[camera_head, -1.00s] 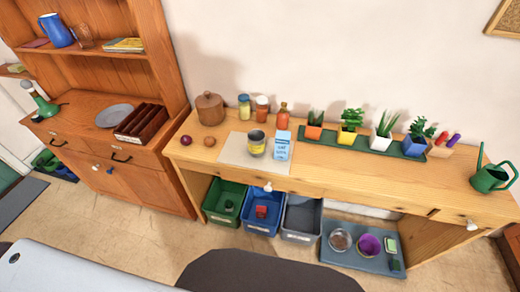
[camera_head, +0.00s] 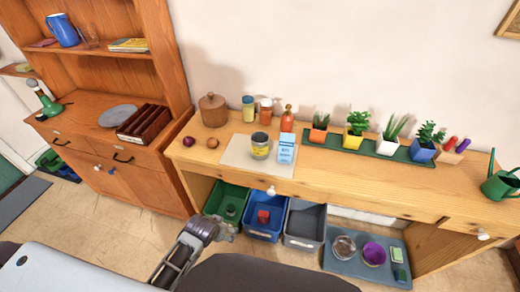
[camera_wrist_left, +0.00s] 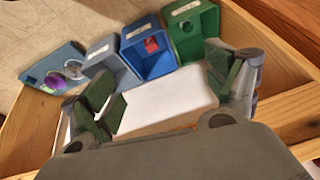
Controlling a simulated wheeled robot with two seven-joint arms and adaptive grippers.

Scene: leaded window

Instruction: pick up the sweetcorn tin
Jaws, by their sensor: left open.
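The tin is not seen in that view. My right gripper is not in view.
Behind the tin stand a brown lidded pot (camera_head: 213,111), jars and an orange bottle (camera_head: 287,121). An onion (camera_head: 189,141) lies to the left. Green, blue (camera_head: 265,217) and grey bins sit under the bench. Potted plants stand on a green tray (camera_head: 322,143) to the right.

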